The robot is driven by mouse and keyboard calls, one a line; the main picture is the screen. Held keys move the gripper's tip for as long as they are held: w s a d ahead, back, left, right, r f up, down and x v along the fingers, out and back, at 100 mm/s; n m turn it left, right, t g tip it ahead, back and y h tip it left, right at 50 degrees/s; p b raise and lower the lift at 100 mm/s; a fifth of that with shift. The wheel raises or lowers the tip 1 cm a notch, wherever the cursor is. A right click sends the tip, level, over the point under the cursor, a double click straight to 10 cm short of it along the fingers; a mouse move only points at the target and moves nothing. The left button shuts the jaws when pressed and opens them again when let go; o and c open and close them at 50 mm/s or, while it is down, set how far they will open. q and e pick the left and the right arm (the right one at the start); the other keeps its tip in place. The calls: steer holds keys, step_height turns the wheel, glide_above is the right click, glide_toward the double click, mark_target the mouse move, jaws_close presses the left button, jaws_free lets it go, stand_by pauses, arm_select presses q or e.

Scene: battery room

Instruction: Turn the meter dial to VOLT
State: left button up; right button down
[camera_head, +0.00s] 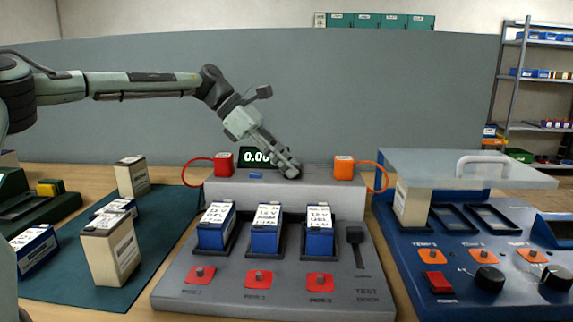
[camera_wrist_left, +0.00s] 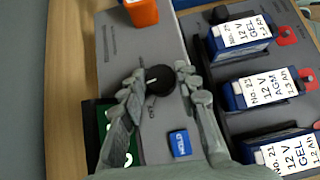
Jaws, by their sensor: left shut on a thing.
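The meter dial (camera_wrist_left: 160,80) is a round black knob with a small light mark, on top of the grey test dock (camera_head: 285,202). My left gripper (camera_head: 292,172) reaches down onto the dock top, and in the left wrist view its fingers (camera_wrist_left: 160,82) are closed around the dial from both sides. In the head view the gripper hides the dial. Small lettering beside the dial is too blurred to read surely. The meter display (camera_head: 255,157) shows green-white digits starting 0.0, partly covered by the gripper. My right gripper is out of view.
A red block (camera_head: 223,162) and an orange block (camera_head: 344,168) with cable loops flank the display. Blue batteries (camera_head: 267,229) stand in the dock's slots. A blue station (camera_head: 450,290) with a clear cover is at right; a dark mat (camera_head: 60,282) with batteries is at left.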

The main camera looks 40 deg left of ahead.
arm_select(q)
steer(key=shift+m+g, duration=0.5)
steer(key=shift+m, duration=0.2)
steer(key=o, duration=1.2)
steer(key=v, duration=1.2)
steer(key=shift+a+f, duration=0.15)
steer(key=shift+a, duration=0.05)
